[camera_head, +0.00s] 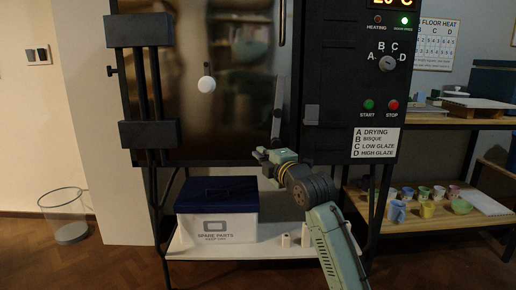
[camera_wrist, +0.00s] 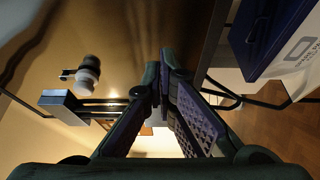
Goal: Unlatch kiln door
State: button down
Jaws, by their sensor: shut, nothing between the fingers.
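The kiln door (camera_head: 225,95) is a brownish reflective panel and looks closed in the head view. It also fills much of the wrist view (camera_wrist: 125,40). A slim, dark, upright lever (camera_head: 277,122) is at the door's right edge, beside a grey block (camera_head: 311,114) on the kiln frame; it looks like the latch. My gripper (camera_head: 260,154) is just below the lever, near the door's lower right corner. In the wrist view, my gripper's fingertips (camera_wrist: 165,62) come together with nothing between them. I cannot tell whether they touch the door.
A white knob (camera_head: 206,84) is on the door, and dark hinge blocks (camera_head: 148,134) are at its left. A blue-lidded spare parts box (camera_head: 217,226) stands on the low shelf (camera_head: 225,252). The control panel (camera_head: 385,70) is at right; its green light is lit.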

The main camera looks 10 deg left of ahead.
jog(key=v, duration=0.4)
jog(key=shift+a+r, duration=0.1)
